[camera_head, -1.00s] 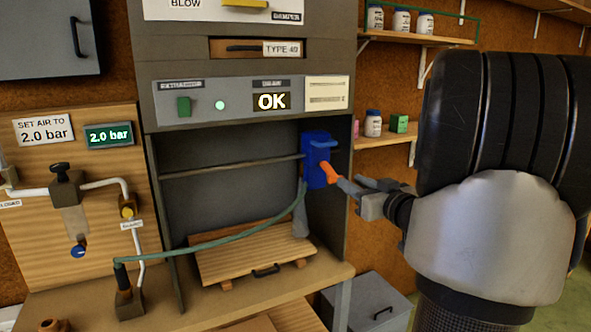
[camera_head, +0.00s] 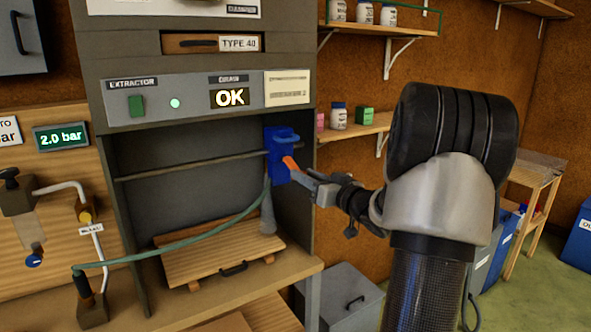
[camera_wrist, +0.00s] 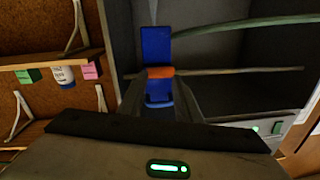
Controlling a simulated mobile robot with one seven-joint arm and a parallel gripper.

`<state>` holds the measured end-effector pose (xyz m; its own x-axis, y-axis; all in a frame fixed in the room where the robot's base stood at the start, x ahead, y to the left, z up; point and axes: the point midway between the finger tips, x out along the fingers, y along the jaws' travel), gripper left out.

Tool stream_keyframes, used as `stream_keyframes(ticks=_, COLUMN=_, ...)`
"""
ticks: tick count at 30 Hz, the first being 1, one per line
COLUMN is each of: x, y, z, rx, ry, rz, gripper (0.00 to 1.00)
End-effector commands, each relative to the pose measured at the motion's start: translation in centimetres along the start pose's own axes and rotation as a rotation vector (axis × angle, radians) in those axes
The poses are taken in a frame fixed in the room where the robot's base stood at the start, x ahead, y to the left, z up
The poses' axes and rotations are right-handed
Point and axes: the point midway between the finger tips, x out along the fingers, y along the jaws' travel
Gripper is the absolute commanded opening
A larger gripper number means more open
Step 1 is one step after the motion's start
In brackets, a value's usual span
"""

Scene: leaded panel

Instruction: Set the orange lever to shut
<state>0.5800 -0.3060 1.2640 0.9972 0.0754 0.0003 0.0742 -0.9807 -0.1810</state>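The orange lever (camera_head: 290,163) sticks out to the lower right from a blue valve body (camera_head: 277,148) on the right side of the cabinet opening. My gripper (camera_head: 306,183) is at the lever's free end, seen from the side. In the wrist view, the lever (camera_wrist: 160,72) lies across between my fingertips and fills the gap between them, with the blue body (camera_wrist: 157,45) behind it. The fingers look shut on it, though the contact faces are hidden. I see no readable shut mark by the lever.
A thin rail (camera_head: 190,168) crosses the cabinet opening behind the valve. A green hose (camera_head: 190,244) runs to the left above a slatted wooden board (camera_head: 215,257). A shelf (camera_head: 350,127) with jars is close to the right of the valve.

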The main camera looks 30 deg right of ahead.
Motion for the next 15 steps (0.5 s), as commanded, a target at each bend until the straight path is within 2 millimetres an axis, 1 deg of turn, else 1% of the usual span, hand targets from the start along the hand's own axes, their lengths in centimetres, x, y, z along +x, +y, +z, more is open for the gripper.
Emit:
stream_keyframes(ticks=1, x=1.1, y=0.0, z=0.0, rx=0.001, ry=0.000, rz=-0.002, gripper=0.31)
stream_keyframes(ticks=6, x=3.8, y=0.0, z=0.0, rx=0.001, ry=0.000, rz=-0.001, gripper=0.31)
stream_keyframes(ticks=10, x=4.9, y=0.0, z=0.0, rx=0.001, ry=0.000, rz=0.000, gripper=0.31)
stream_keyframes(ticks=15, x=5.4, y=0.0, z=0.0, rx=-0.001, ry=-0.001, rz=0.001, gripper=0.31)
